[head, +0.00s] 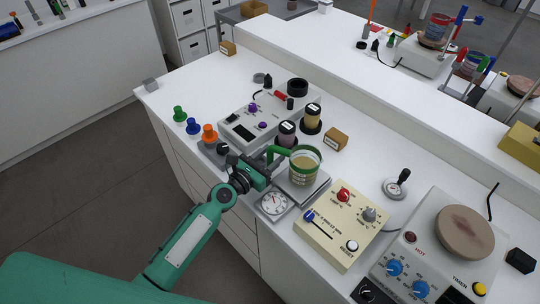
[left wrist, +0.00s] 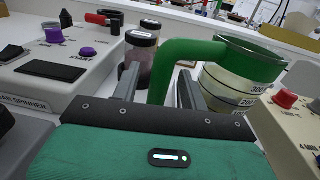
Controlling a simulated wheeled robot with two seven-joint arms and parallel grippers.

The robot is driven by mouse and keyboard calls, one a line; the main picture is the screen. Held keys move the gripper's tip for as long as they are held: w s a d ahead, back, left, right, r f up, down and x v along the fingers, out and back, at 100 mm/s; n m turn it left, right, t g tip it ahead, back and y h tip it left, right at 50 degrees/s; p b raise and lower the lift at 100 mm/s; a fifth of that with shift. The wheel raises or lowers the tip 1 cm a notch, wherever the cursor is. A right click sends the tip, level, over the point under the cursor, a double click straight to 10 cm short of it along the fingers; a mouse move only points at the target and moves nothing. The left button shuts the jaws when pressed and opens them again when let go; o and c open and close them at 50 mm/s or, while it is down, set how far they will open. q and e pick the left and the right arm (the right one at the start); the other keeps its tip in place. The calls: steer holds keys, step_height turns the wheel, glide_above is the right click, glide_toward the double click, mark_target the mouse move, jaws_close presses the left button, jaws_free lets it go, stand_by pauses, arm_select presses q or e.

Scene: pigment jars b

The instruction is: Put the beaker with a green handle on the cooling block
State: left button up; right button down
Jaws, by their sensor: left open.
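The beaker (head: 305,168) is clear with a pale yellowish content, a green rim and a green handle (head: 276,151). It stands upright on the metal plate of a dial scale (head: 272,203). My left gripper (head: 268,164) is open at the beaker's handle side. In the left wrist view the lower end of the green handle (left wrist: 165,80) lies between the two spread fingers, and the beaker (left wrist: 238,85) is just beyond the right finger. Contact with the handle cannot be told. I cannot tell for sure which thing is the cooling block. My right gripper is out of view.
A spinner box with purple knobs (head: 244,127) and dark-capped jars (head: 313,116) stand behind the gripper. A beige control box (head: 340,226) and a hot plate with a brown disc (head: 466,232) are to the right. Small coloured pegs (head: 193,127) stand left.

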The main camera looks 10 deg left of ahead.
arm_select(q)
steer(key=b+v, duration=0.2)
steer(key=v, duration=1)
steer(key=shift+f+b, duration=0.1)
steer(key=shift+b, duration=0.2)
steer(key=shift+v, duration=0.85)
